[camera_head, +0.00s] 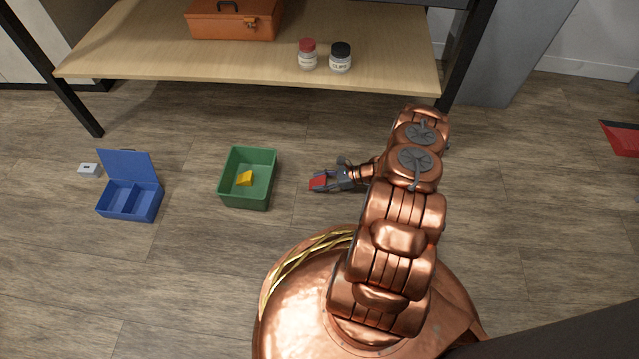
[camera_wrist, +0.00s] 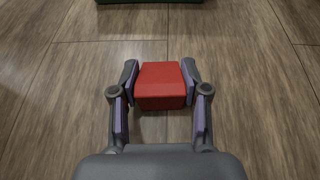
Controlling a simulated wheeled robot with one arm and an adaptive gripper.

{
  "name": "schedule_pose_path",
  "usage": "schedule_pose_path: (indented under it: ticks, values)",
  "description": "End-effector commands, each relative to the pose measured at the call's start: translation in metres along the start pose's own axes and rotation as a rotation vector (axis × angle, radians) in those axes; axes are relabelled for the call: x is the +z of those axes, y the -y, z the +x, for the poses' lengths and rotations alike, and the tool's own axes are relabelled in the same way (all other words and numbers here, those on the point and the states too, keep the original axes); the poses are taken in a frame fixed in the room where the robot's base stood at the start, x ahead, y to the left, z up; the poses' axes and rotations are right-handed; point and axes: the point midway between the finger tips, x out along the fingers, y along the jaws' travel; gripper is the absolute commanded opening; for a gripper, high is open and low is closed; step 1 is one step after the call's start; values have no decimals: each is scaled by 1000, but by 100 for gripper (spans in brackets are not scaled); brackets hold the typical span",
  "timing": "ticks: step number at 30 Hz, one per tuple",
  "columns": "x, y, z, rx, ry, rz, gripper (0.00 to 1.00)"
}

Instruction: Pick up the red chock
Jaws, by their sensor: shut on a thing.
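The red chock (camera_head: 319,183) is on or just above the wood floor, to the right of the green bin. In the wrist view the red chock (camera_wrist: 161,85) sits between the two fingers, with a finger against each side. My gripper (camera_head: 324,181) is shut on it and points left toward the bin; it also shows in the wrist view (camera_wrist: 160,82). I cannot tell whether the chock touches the floor.
A green bin (camera_head: 249,200) holding a yellow wedge (camera_head: 244,178) stands left of my gripper. A blue open box (camera_head: 130,200) and a small white item (camera_head: 89,169) lie farther left. A low wooden shelf (camera_head: 150,55) holds an orange toolbox (camera_head: 235,22) and two jars. Floor between chock and bin is clear.

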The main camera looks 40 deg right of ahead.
Motion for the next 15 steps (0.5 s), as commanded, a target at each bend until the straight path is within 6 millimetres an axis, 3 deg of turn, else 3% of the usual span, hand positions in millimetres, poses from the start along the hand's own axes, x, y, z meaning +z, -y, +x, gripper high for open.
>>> schedule_pose_path:
  ticks: [3,15]
  values:
    - [0,0,0,0,0,0,7]
    - [10,0,-4,-1,-1,0,7]
